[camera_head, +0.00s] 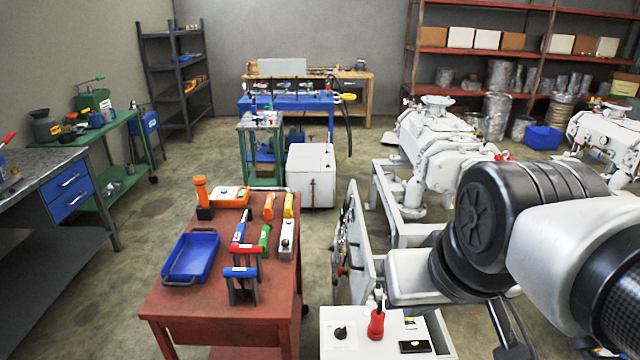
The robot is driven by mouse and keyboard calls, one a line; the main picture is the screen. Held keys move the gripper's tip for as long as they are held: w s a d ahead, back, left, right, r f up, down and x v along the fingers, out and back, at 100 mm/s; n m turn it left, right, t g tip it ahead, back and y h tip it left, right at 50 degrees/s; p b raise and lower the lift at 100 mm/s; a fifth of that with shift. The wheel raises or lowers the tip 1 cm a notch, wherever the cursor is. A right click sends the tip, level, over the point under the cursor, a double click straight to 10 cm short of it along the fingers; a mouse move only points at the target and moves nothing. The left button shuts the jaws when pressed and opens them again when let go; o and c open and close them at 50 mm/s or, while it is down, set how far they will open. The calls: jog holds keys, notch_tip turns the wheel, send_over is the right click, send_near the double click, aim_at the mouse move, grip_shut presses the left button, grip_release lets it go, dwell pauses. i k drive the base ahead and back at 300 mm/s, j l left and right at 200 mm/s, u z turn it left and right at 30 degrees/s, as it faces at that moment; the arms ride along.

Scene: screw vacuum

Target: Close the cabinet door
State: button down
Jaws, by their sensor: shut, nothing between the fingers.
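The cabinet door (363,246) is a light grey panel in the middle right. It stands open and upright, seen nearly edge-on, with dark fittings and small coloured parts on its left face. A white cabinet-like box (335,345) shows at the bottom edge; whether the door hangs on it I cannot tell. My arm reaches in from the right, and a pale link of it ends close to the door's right side. Whether it touches the door I cannot tell. I cannot make out my gripper or its fingers.
A red table (170,290) with a blue tray (191,257) and several tools stands left of the door. White machinery (435,140) stands behind my arm. Floor is bare between the red table and the door.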

aim_at(357, 291)
jog(key=i+j+u, duration=0.2)
jog(key=j+u, duration=0.15)
jog(key=i+j+u, duration=0.2)
jog(key=j+u, duration=0.15)
jog(key=i+u, duration=0.2)
